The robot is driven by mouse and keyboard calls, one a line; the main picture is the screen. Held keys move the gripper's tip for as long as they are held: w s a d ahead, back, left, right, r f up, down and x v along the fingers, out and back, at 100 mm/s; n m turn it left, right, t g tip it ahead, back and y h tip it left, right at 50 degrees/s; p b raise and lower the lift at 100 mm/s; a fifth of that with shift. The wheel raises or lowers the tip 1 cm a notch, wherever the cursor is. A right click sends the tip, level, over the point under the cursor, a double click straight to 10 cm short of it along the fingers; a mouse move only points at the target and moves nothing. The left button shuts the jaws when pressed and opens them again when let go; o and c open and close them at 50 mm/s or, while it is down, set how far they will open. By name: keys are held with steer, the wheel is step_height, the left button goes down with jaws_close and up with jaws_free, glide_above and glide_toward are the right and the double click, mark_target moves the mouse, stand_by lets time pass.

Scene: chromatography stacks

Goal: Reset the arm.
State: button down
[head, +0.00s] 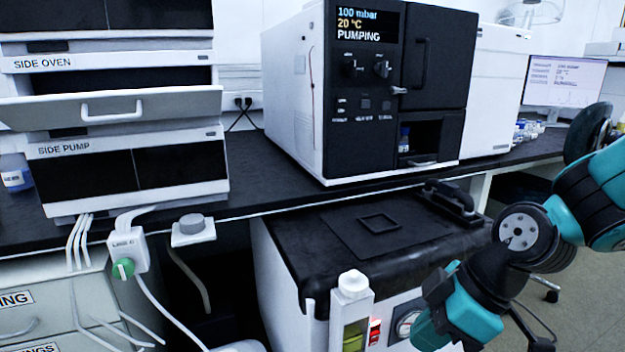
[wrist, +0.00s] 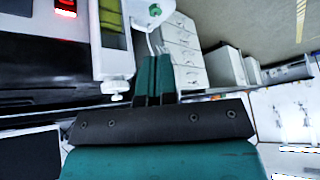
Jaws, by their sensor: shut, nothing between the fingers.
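My gripper (wrist: 153,68) shows in the wrist view with its two teal fingers together and nothing between them. In the head view my teal and black arm reaches in from the right edge and bends down in front of the white floor unit. I cannot make out the fingertips clearly in the head view. In the wrist view the fingers appear close to the white bottle-like holder (wrist: 115,45) with the green content, but I cannot tell the gap. The same holder (head: 352,300) stands at the front of the floor unit in the head view.
The floor unit (head: 345,240) has a black top with a handle (head: 450,200), a red switch (head: 375,331) and a gauge (head: 407,323). The bench above carries the pumping instrument (head: 365,90), the side oven with its open drawer (head: 112,107), and the side pump (head: 130,168). Cables hang at left.

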steer(key=s+r+m+g+h, duration=0.1)
steer(key=s+r+m+h, duration=0.1)
steer(key=s+r+m, duration=0.7)
step_height(320, 180, up, 26)
steer(key=s+n+p, duration=0.1)
steer(key=p, duration=2.6)
steer(key=shift+s+a+n+p, duration=0.15)
steer(key=shift+s+n+p, duration=0.1)
steer(key=shift+n+p, duration=0.15)
